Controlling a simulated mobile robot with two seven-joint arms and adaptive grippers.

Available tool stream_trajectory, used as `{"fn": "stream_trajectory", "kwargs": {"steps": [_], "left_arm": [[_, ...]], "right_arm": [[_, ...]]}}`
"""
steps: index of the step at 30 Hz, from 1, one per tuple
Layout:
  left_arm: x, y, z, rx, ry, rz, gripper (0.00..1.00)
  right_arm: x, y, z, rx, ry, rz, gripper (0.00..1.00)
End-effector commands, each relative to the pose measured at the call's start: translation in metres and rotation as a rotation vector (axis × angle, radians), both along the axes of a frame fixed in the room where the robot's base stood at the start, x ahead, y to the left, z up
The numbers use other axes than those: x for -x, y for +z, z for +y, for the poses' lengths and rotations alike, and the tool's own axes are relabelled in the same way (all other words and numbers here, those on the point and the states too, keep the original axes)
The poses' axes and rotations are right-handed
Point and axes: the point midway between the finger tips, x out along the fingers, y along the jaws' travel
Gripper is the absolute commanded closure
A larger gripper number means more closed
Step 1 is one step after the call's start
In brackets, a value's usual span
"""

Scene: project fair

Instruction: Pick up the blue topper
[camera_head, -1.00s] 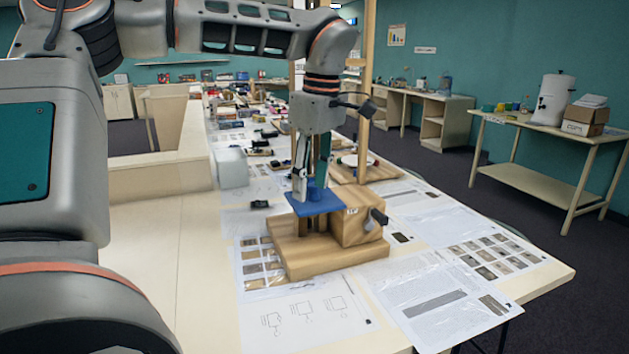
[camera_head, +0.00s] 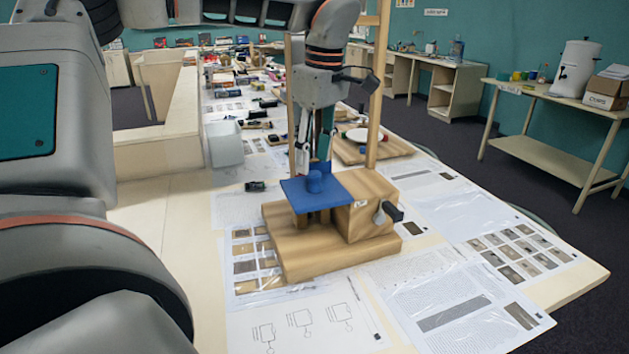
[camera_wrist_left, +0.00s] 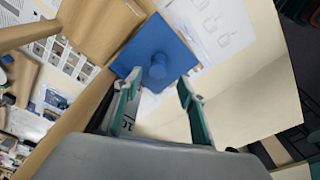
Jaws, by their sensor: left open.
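The blue topper (camera_head: 337,191) is a flat blue square plate with a short round knob. It lies level on top of a wooden stand (camera_head: 310,246) with a crank on its right side. It also shows in the left wrist view (camera_wrist_left: 144,37), its knob just beyond the gap between the fingers. My left gripper (camera_head: 313,170) points down by the knob, on its far side in the head view. Its two fingers are open and empty in the left wrist view (camera_wrist_left: 158,86), apart from the knob. My right gripper is not in view.
Printed sheets (camera_head: 300,325) lie around the stand on the long table. A pale box (camera_head: 226,146) stands behind to the left.

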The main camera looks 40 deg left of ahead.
Motion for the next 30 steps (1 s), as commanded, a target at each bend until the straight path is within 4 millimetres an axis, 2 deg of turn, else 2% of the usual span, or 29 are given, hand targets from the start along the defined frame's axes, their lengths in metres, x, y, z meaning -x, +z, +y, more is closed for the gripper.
{"fn": "stream_trajectory", "kwargs": {"steps": [10, 20, 21, 24, 30], "left_arm": [[-0.003, -0.045, 0.001, 0.001, -0.001, 0.003, 0.59], [-0.003, -0.05, 0.002, 0.0, 0.001, -0.001, 0.59], [-0.003, -0.05, 0.002, 0.0, 0.001, -0.001, 0.7], [-0.003, -0.05, 0.002, 0.0, 0.001, 0.0, 0.92], [-0.003, -0.05, 0.002, 0.0, 0.001, 0.0, 0.92]], "right_arm": [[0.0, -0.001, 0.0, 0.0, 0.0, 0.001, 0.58], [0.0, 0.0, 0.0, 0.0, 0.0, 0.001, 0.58], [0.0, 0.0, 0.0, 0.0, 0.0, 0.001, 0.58], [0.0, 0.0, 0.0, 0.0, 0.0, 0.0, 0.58], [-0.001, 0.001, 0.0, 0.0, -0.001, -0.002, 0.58]]}}
